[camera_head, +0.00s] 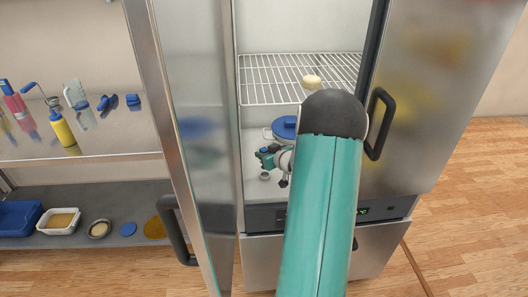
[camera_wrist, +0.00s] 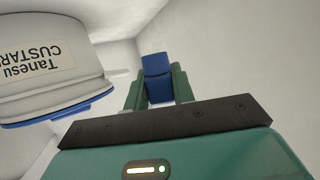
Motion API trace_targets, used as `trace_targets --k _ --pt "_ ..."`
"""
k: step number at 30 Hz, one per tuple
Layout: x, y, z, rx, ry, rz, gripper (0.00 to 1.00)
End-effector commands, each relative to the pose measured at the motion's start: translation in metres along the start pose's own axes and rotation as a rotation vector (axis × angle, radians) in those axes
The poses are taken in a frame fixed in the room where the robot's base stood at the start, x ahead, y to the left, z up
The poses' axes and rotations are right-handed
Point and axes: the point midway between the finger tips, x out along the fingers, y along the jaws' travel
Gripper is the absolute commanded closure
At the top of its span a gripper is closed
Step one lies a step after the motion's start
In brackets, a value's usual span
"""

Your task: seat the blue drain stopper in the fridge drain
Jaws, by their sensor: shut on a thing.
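My gripper (camera_wrist: 158,88) is shut on the blue drain stopper (camera_wrist: 155,66), which sits between the two green fingers in the wrist view. In the head view my gripper (camera_head: 266,157) is inside the open fridge, low over its floor. A small grey ring (camera_head: 265,176), which looks like the fridge drain, shows on the floor just below my gripper and apart from it. The drain is not visible in the wrist view. The stopper's far end points toward a pale wall in that view.
A white tub with a blue lid, labelled custard, stands close beside my gripper in the wrist view (camera_wrist: 45,65). A wire shelf (camera_head: 285,90) with a pale round item (camera_head: 312,79) is above. The open fridge doors (camera_head: 185,130) flank my arm.

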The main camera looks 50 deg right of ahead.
Motion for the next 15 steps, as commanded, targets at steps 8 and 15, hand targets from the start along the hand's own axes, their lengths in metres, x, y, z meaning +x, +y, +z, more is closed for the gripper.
trace_targets --k 8,15 --pt "-0.004 -0.002 0.002 0.000 -0.001 0.001 0.99" --pt "-0.003 -0.003 0.011 0.001 -0.001 0.000 0.99"
